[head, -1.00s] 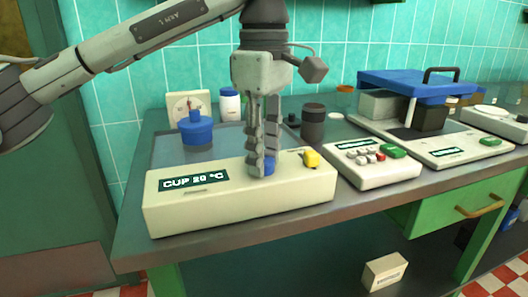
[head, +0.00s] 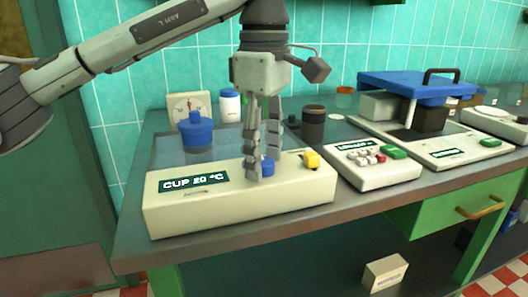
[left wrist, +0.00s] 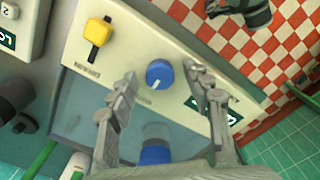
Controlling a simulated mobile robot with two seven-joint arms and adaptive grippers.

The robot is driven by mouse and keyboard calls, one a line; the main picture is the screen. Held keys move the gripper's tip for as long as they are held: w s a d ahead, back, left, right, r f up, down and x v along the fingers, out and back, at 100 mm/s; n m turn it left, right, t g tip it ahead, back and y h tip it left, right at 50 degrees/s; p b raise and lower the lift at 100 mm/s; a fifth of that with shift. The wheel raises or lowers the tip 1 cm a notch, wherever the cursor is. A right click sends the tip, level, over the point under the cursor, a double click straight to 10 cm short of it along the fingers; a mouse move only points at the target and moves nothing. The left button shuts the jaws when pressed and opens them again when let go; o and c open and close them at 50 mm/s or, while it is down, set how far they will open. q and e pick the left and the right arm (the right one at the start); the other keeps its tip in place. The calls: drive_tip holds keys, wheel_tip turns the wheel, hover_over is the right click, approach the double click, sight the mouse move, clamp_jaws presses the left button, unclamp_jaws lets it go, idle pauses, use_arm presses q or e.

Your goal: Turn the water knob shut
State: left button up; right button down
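A cream control box (head: 290,196) with a "CUP 20 °C" display stands at the bench's front edge. On its top are a blue knob (head: 267,168) and a yellow knob (head: 312,159). In the left wrist view the blue knob (left wrist: 160,73) has a white pointer line towards the lower left. The yellow knob (left wrist: 98,32) lies to its left. My left gripper (head: 259,165) points down at the blue knob. In the left wrist view its fingertips (left wrist: 160,78) are apart on either side of the knob, with gaps showing. My right gripper is not seen in the head view.
A blue-lidded vessel (head: 197,132) stands behind the box at left, before a dial (head: 190,106). A dark canister (head: 313,124) and a button panel (head: 372,164) are to the right. The floor is red and white checks (left wrist: 290,28).

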sight(264, 161)
use_arm(q)
wheel_tip(264, 161, up, 12)
idle(0.6)
